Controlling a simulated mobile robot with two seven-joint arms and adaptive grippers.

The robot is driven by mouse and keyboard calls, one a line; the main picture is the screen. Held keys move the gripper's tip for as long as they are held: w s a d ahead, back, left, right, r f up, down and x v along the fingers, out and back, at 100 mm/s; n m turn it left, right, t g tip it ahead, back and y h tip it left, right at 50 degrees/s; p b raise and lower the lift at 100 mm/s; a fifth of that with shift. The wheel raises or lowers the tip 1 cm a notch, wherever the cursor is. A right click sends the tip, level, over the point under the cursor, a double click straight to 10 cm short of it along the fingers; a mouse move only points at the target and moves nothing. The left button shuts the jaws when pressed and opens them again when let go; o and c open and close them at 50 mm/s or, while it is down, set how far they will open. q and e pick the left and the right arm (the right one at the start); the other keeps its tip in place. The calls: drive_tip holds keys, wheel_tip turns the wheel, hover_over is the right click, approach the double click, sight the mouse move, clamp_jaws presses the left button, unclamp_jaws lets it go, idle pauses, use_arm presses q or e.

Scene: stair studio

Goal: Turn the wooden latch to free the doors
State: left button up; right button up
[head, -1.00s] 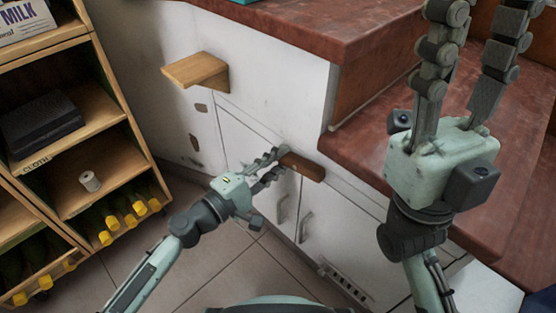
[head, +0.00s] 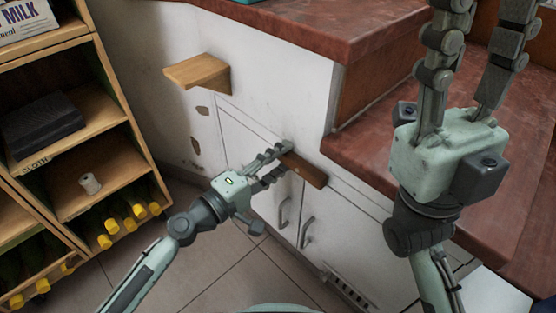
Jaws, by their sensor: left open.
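The wooden latch (head: 307,171) is a brown bar across the top of the white cabinet doors (head: 277,207), sloping down to the right in the head view. My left gripper (head: 287,158) is at the latch's left end, its fingers open around or beside that end; I cannot tell if they touch it. The fingers partly hide the latch's left end. Two metal handles sit on the doors below, and the doors look closed. My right gripper (head: 482,30) is raised at the upper right, fingers apart and pointing up, tips cut off by the frame edge, away from the latch.
A red-brown countertop (head: 375,150) overhangs the cabinet at right. A small wooden shelf (head: 198,71) juts from the white wall above left. A wooden rack (head: 118,139) with yellow-capped bottles and a spool stands at left. Tiled floor (head: 196,277) is clear below.

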use_arm(q)
drive_tip(key=v, duration=1.2)
